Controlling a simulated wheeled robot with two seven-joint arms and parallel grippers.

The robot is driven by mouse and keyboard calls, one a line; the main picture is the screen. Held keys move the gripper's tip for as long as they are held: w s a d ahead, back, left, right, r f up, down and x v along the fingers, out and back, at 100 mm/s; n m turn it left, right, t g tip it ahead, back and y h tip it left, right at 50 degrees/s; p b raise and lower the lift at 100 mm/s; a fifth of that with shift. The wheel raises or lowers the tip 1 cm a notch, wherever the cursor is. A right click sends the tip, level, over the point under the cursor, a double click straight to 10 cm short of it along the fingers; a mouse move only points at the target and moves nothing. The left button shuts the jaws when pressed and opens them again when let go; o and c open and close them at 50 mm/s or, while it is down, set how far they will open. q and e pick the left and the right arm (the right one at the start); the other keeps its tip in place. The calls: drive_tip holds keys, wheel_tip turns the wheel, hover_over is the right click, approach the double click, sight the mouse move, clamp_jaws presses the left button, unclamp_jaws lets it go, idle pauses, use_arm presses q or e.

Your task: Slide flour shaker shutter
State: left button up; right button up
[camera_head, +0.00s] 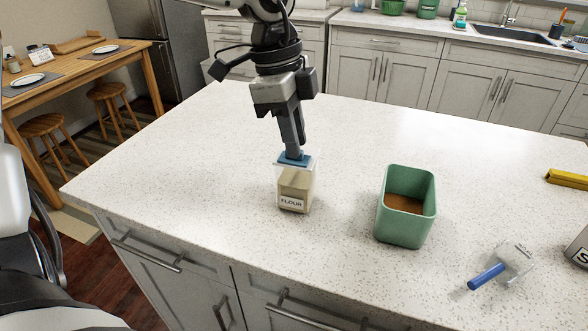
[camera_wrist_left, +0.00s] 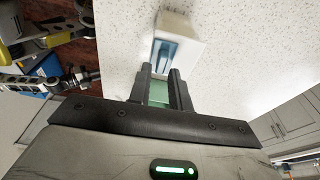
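The flour shaker (camera_head: 294,190) stands upright on the white speckled counter, a clear and tan box with a FLOUR label. Its blue shutter (camera_head: 284,160) is on top; blue also shows beyond my fingertips in the left wrist view (camera_wrist_left: 166,50). My left gripper (camera_head: 293,153) points down with its fingertips at the shaker's top. In the left wrist view the left gripper (camera_wrist_left: 160,72) has its two fingers a little apart, with a narrow gap between them. Whether they touch the shutter is hard to see. My right gripper is out of view.
A green tub (camera_head: 406,228) with brown contents stands right of the shaker. A clear scoop-like item with a blue handle (camera_head: 486,277) lies further right. A yellow object (camera_head: 567,179) and a box (camera_head: 579,247) are at the right edge. The counter left of the shaker is clear.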

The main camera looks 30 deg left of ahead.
use_arm(q)
drive_tip(key=shift+f, duration=0.45)
drive_tip(key=shift+f+b, duration=0.3)
drive_tip(key=shift+b, duration=0.3)
drive_tip(key=shift+r, duration=0.3)
drive_tip(key=c, duration=0.3)
